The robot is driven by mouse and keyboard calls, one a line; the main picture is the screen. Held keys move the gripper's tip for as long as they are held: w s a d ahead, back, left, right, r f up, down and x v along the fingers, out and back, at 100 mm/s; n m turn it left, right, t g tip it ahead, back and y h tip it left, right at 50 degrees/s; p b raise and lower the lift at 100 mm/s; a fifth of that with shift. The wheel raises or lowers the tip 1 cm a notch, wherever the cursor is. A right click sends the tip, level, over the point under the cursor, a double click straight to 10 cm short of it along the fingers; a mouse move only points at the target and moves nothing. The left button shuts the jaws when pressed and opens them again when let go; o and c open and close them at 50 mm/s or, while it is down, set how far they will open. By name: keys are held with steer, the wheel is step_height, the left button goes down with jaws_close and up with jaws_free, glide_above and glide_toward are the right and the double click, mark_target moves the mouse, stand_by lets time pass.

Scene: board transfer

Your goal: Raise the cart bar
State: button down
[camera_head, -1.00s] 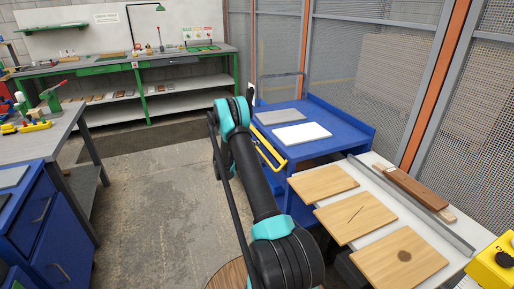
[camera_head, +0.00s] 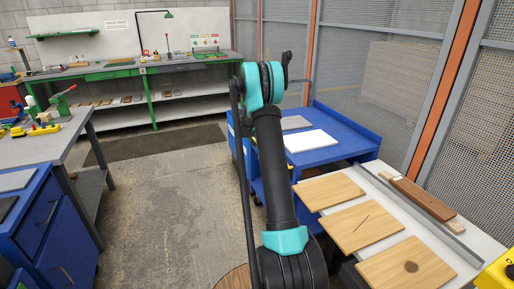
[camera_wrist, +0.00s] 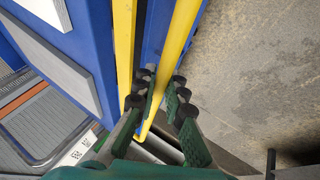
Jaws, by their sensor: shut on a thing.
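The blue cart (camera_head: 345,150) stands right of centre in the head view, with a grey board (camera_head: 295,123) and a white board (camera_head: 310,140) on top. In the wrist view, the yellow cart bar (camera_wrist: 182,40) runs down between the green fingers of my gripper (camera_wrist: 163,85), which is shut on it. A second yellow strip (camera_wrist: 124,45) lies to the left against the blue cart side. In the head view my arm hides my gripper and most of the bar.
A white table with wooden boards (camera_head: 362,225) and a brown plank (camera_head: 420,195) stands close on the right. A mesh fence (camera_head: 385,85) is behind the cart. A grey workbench (camera_head: 45,140) stands at left. The floor (camera_head: 165,205) between is clear.

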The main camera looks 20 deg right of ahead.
steer(key=d+r+y, duration=0.1)
steer(key=r+y, duration=0.1)
steer(key=y, duration=0.1)
steer(key=d+r+m+y, duration=0.1)
steer(key=d+r+y, duration=0.1)
steer(key=y, duration=0.2)
steer(key=d+r+m+y, duration=0.1)
steer(key=r+y, duration=0.1)
steer(key=y, duration=0.2)
steer(key=shift+w+d, duration=0.1)
steer(key=shift+d, duration=0.2)
steer(key=shift+d+r+m+y, duration=0.15)
steer(key=shift+d+m+y, duration=0.2)
steer(key=shift+d+y, duration=0.6)
steer(key=shift+d+r+m+y, duration=0.15)
steer(key=shift+d+m+y, duration=0.25)
steer(key=shift+y, duration=0.95)
steer(key=shift+d, duration=0.1)
steer(key=c, duration=1.9)
jaws_free()
steer(key=shift+o, duration=0.2)
